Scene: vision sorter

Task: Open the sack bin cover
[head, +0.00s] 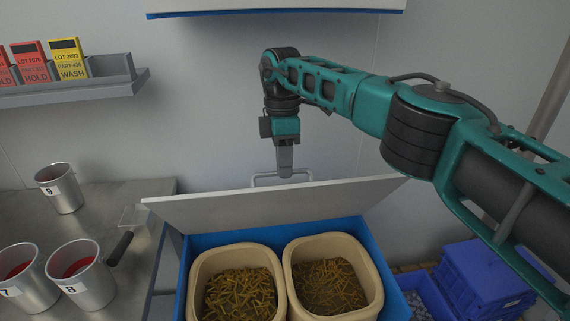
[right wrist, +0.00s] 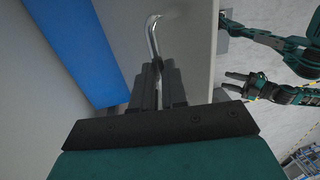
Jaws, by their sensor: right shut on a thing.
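The sack bin cover (head: 220,212) is a pale flat panel, raised and tilted at the back of the blue sack bin (head: 210,240). The bin stands open below it, showing two beige sacks (head: 236,252) (head: 333,246) of brown stick-like pieces. A metal bar handle (head: 262,179) shows at the cover's upper edge. My right gripper (head: 285,172) is shut on this handle, which also shows between its fingers in the right wrist view (right wrist: 152,38). My left gripper (right wrist: 236,83) appears in the right wrist view, away from the cover, its fingers apart and empty.
A steel table (head: 110,205) at the left holds several metal cups, including one marked 9 (head: 60,188). A wall rack (head: 105,88) holds coloured lot cards. Blue crates (head: 485,275) stand at the lower right. A blue-edged panel (head: 275,8) hangs above.

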